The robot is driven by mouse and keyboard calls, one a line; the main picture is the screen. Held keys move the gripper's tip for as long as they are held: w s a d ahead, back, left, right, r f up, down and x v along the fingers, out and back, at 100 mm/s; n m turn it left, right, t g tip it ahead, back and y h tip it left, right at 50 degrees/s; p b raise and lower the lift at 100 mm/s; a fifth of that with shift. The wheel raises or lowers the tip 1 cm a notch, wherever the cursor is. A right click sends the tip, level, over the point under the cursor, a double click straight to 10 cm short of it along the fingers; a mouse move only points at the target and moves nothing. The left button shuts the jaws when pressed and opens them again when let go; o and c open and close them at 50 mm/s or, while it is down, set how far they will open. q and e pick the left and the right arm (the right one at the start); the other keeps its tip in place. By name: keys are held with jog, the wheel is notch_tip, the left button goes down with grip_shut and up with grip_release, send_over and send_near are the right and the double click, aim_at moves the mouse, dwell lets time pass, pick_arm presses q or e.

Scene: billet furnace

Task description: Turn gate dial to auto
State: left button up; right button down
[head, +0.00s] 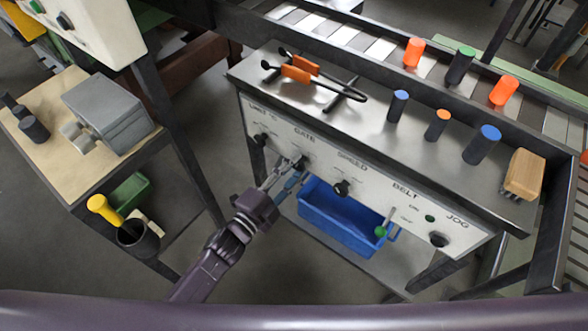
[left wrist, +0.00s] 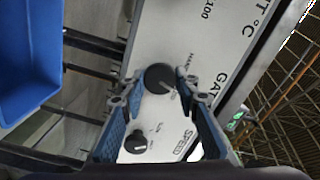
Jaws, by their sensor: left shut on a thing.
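The gate dial (head: 301,163) is a black round knob on the white sloping panel (head: 378,190), under the label GATE. In the left wrist view the dial (left wrist: 159,78) sits between the fingertips of my left gripper (left wrist: 164,82). In the head view my left gripper (head: 287,174) reaches up to the dial from below. It is shut on the dial, one finger at each side. Small lettering beside the dial is partly readable, seemingly MAN. The AUTO mark and the dial's pointer cannot be made out. My right gripper is not in view.
The speed dial (head: 342,188) is close on the right, another black dial (head: 261,140) on the left. A green-knobbed belt lever (head: 380,231) and the jog button (head: 438,239) are farther right. A blue bin (head: 338,218) stands below the panel. Tongs (head: 300,70) lie on top.

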pick_arm(q)
jog(key=shift+f+m+b, duration=0.1)
jog(key=shift+m+b, duration=0.4)
jog(key=shift+m, duration=1.1)
jog(key=o, duration=1.2)
jog(key=shift+c, duration=0.2)
jog(key=shift+s, duration=0.1)
jog(key=v, duration=1.2)
